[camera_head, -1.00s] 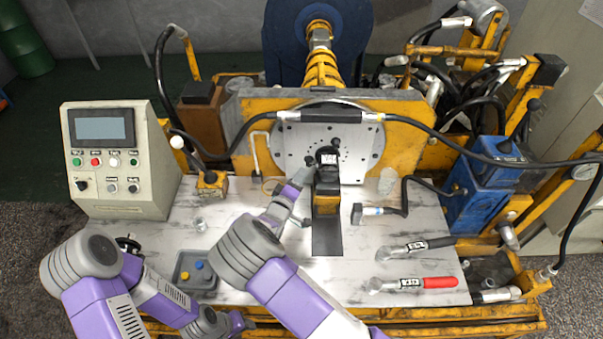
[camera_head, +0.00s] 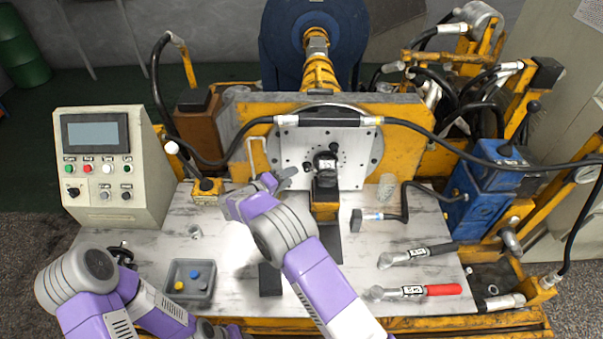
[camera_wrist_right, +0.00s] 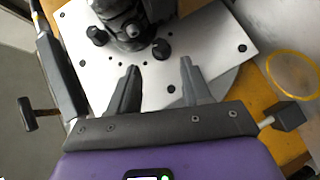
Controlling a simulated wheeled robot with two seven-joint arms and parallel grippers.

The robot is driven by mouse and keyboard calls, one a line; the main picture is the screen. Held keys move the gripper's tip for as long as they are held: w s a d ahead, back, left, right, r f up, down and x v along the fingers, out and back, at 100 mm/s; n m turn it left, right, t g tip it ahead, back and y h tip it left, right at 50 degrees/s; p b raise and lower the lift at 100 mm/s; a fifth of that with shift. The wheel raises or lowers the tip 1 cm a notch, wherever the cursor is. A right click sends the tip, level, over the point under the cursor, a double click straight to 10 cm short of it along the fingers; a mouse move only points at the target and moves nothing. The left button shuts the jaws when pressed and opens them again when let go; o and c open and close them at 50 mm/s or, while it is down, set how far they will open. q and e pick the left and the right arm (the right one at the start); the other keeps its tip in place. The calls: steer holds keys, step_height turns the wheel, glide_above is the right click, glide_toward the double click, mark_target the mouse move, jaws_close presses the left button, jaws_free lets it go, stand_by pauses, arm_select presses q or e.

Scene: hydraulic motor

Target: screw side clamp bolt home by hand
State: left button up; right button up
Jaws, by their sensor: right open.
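The hydraulic motor (camera_head: 325,185) stands upright against the round-holed metal plate (camera_head: 291,150). A black bolt head (camera_head: 307,166) shows at its left side, and another (camera_head: 334,147) above it. In the right wrist view, two black bolt heads (camera_wrist_right: 97,35) (camera_wrist_right: 161,48) sit on the plate by the motor (camera_wrist_right: 128,22); I cannot tell which is the side clamp bolt. My right gripper (camera_head: 288,173) is left of the motor, its fingers (camera_wrist_right: 160,84) apart and empty, short of the bolts. My left arm is at lower left; its gripper (camera_head: 226,331) is partly cut off, jaws unclear.
A control box (camera_head: 112,165) stands at left. A grey tray (camera_head: 190,283) holds blue and yellow pieces. Two wrenches (camera_head: 415,254) (camera_head: 415,291), one red-handled, lie at right. A black hose crosses above the table. A dark T-shaped handle (camera_wrist_right: 40,112) shows in the wrist view.

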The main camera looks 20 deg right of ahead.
mark_target(307, 168)
steer(key=b+x, duration=0.1)
steer(key=x, duration=0.6)
steer(key=shift+b, duration=0.35)
steer(key=shift+a, duration=0.1)
jaws_close()
